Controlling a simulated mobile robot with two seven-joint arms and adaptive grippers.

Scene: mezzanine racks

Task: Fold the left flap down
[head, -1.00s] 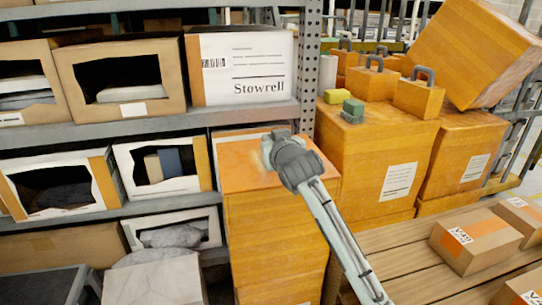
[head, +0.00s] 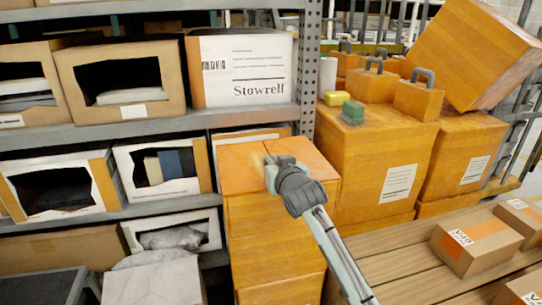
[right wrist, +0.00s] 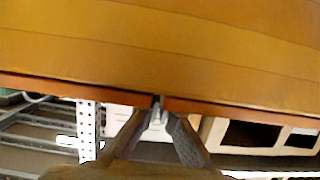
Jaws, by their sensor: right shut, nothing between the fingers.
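A tall orange box (head: 265,218) stands in front of the rack, and its top looks closed. A seam runs across the top from its far edge, with a left panel (head: 238,165) and a right panel (head: 308,155) on either side. I cannot tell for sure which panel is the left flap. My right gripper (head: 269,170) is shut and empty, low over the seam, hiding part of the top. In the right wrist view its fingertips (right wrist: 158,108) are close to the edge of an orange panel (right wrist: 160,50); contact is unclear. My left gripper is out of view.
A metal rack (head: 150,123) with open-fronted boxes stands left and behind. Small cartons (head: 476,240) sit on a slatted wooden surface (head: 405,260) at lower right.

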